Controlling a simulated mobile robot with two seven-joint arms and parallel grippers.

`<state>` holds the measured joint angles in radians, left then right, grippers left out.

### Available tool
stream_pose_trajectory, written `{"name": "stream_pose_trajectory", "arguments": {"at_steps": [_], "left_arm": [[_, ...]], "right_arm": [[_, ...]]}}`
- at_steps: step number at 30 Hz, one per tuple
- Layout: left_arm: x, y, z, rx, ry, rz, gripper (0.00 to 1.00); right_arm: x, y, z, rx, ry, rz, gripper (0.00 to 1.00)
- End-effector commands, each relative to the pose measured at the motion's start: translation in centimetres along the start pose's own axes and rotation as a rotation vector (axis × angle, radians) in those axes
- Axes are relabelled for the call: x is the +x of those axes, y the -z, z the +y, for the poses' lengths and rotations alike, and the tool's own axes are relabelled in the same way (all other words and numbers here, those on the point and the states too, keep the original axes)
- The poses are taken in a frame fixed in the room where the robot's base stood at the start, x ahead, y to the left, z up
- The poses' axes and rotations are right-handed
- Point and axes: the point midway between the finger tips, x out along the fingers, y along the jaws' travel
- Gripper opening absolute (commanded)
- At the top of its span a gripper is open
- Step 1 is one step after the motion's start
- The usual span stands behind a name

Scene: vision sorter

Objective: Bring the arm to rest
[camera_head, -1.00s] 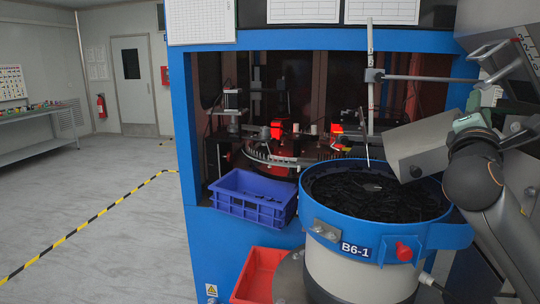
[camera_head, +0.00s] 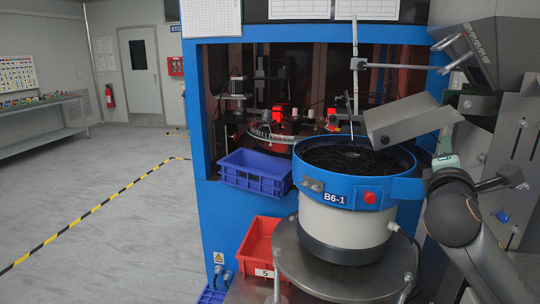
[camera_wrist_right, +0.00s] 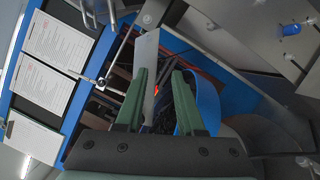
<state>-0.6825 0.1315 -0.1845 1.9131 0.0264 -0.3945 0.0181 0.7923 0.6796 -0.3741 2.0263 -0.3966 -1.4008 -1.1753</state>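My right arm comes in at the right of the head view. Its gripper (camera_head: 446,162) is small there, beside the metal chute (camera_head: 405,120) above the bowl feeder. In the right wrist view its two green fingers (camera_wrist_right: 159,72) stand apart with a gap and hold nothing that I can see. The chute shows beyond them as a pale grey plate (camera_wrist_right: 146,70). My left gripper is in neither view.
The blue-rimmed bowl feeder (camera_head: 310,184) holds many black parts. A blue crate (camera_head: 255,180) sits on the machine's front ledge, and a red bin (camera_head: 257,247) is below it. The floor (camera_head: 110,240) at the left, with black-yellow tape, is clear.

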Motion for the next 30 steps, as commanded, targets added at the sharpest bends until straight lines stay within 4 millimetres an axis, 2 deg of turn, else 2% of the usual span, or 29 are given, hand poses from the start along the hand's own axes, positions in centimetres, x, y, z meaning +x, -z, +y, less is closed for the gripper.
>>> {"name": "stream_pose_trajectory", "arguments": {"at_steps": [1,5,8,12,15,18,21,24,30], "left_arm": [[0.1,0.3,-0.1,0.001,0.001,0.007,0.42],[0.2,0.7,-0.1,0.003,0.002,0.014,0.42],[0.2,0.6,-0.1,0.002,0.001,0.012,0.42],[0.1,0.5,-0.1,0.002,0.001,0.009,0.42],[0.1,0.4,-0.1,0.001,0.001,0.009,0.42],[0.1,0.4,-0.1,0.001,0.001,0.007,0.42],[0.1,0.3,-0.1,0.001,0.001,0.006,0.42],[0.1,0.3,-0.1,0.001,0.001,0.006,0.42],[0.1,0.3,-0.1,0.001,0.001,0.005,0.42]], "right_arm": [[-0.8,2.1,-2.3,0.042,0.045,0.053,0.38],[-3.6,6.7,-8.3,0.177,0.181,0.168,0.38],[-6.7,10.0,-13.3,0.3,0.32,0.245,0.38],[-12.6,13.5,-20.6,0.483,0.557,0.311,0.38],[-17.4,15.0,-25.3,0.615,0.742,0.318,0.38],[-22.6,15.7,-29.4,0.74,0.932,0.287,0.38],[-27.7,15.6,-32.7,0.855,1.113,0.224,0.38],[-32.2,15.1,-35.1,0.949,1.27,0.139,0.38],[-39.7,13.4,-38.0,1.089,1.512,-0.063,0.38]]}}
